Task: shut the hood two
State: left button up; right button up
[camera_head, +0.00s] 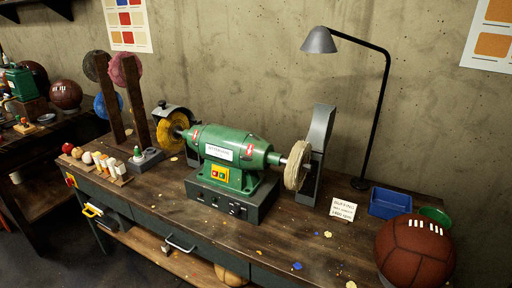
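A green buffing machine (230,152) stands on a dark base on the wooden bench. At its right end is a pale buffing wheel (297,166). A tall grey hood (321,135) stands raised behind that wheel, leaving its front and top uncovered. At the left end is a yellow wheel (166,135), with a dark grey hood (174,111) lying over its top. I see no label telling which hood is number two. Neither of my grippers is in view.
A black desk lamp (386,100) rises behind the right hood. A sign (343,209), a blue tray (390,203), a green dish (436,215) and a brown leather ball (414,252) are at the right. Wooden posts (134,100) and small bottles stand left. The bench's front middle is mostly clear.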

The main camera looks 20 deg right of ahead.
aim_at(320, 132)
jog(key=z, duration=3)
jog(key=j, duration=1)
jog(key=i+j, duration=0.15)
jog(key=j, duration=0.85)
